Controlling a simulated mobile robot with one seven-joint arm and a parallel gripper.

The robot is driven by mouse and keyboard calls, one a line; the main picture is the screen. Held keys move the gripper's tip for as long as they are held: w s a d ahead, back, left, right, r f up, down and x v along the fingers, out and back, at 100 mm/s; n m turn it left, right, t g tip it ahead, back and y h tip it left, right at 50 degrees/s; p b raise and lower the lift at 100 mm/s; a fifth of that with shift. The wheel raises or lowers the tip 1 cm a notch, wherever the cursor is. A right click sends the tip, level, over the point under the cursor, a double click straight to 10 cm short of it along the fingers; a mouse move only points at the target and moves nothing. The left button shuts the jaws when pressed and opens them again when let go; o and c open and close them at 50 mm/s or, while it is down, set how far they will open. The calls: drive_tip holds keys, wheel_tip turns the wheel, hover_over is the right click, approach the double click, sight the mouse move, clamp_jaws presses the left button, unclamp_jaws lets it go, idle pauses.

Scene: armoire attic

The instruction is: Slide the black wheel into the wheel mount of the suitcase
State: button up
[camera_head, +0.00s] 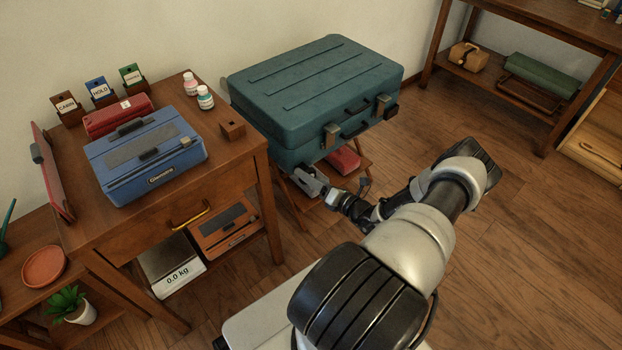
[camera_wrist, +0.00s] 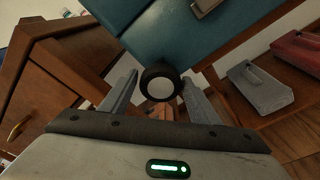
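The teal suitcase (camera_head: 315,90) lies flat on a low wooden stand, its front latches and handle facing my arm. My gripper (camera_head: 312,182) is at its lower front-left corner. In the wrist view, the black wheel (camera_wrist: 148,72) with a pale hub sits between my fingertips (camera_wrist: 160,80). The wheel is right by the suitcase corner (camera_wrist: 133,40). The wheel mount is hidden behind the wheel, and I cannot tell whether the wheel is seated.
A wooden table (camera_head: 90,235) on the left bears a blue case (camera_head: 180,165), a red case (camera_head: 118,115), bottles and a small wooden block (camera_head: 232,130). A red object (camera_head: 345,160) is on the stand's shelf under the suitcase. The floor to the right is clear.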

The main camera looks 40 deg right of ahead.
drive_tip(key=shift+o, duration=1.1)
drive_tip(key=s+d+r+p, duration=0.1)
drive_tip(key=s+d+p, duration=0.1)
drive_tip(key=s, duration=1.5)
drive_tip(key=shift+d+r+p, duration=0.2)
drive_tip(key=shift+d+p, duration=0.15)
drive_tip(key=shift+d, duration=0.15)
drive_tip(key=shift+s, duration=0.1)
